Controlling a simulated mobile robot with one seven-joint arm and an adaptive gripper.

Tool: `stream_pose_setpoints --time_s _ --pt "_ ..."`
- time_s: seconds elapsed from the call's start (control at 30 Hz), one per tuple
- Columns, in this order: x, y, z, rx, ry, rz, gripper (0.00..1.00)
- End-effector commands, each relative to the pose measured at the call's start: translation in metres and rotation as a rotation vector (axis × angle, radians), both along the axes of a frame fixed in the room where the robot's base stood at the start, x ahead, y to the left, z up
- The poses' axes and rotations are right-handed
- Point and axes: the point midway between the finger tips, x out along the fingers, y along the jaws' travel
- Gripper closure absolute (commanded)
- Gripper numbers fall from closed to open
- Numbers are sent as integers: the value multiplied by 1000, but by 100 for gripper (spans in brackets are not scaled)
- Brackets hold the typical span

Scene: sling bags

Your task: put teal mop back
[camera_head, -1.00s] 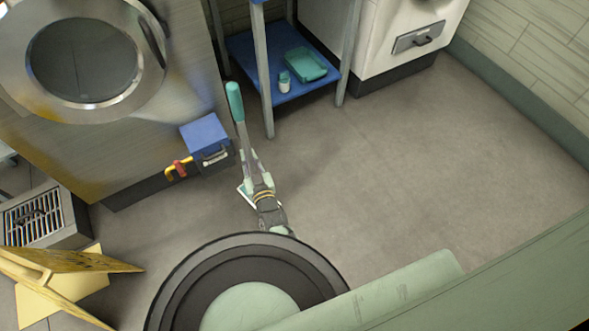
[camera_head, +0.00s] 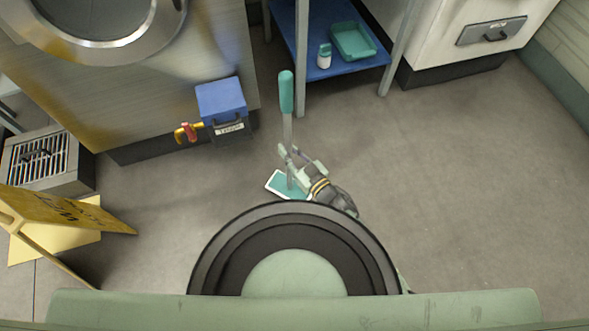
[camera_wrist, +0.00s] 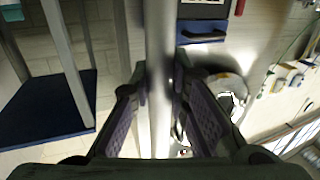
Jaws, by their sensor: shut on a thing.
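The teal mop has a teal grip (camera_head: 286,92) at its top, a grey shaft, and a flat teal and white head (camera_head: 285,186) low down near the floor. It stands close to upright in the head view. My gripper (camera_head: 287,152) is shut on the grey shaft, below the teal grip. In the wrist view the shaft (camera_wrist: 160,60) runs between my two fingers (camera_wrist: 160,95). I cannot tell whether the mop head touches the floor. My round body hides the floor just below it.
A blue-shelved metal rack (camera_head: 335,66) holds a teal tray (camera_head: 353,41) and a small white bottle (camera_head: 324,56). A yellow sign (camera_head: 65,225) and a grated drain box (camera_head: 38,160) stand far left. Floor at right is clear.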

Motion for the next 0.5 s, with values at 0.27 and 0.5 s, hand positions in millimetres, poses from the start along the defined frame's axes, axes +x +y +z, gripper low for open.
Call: stream_pose_setpoints --time_s 0.27,0.5 --pt "3 6 -13 2 -4 73 100" --pt "46 1 -20 2 -4 74 100"
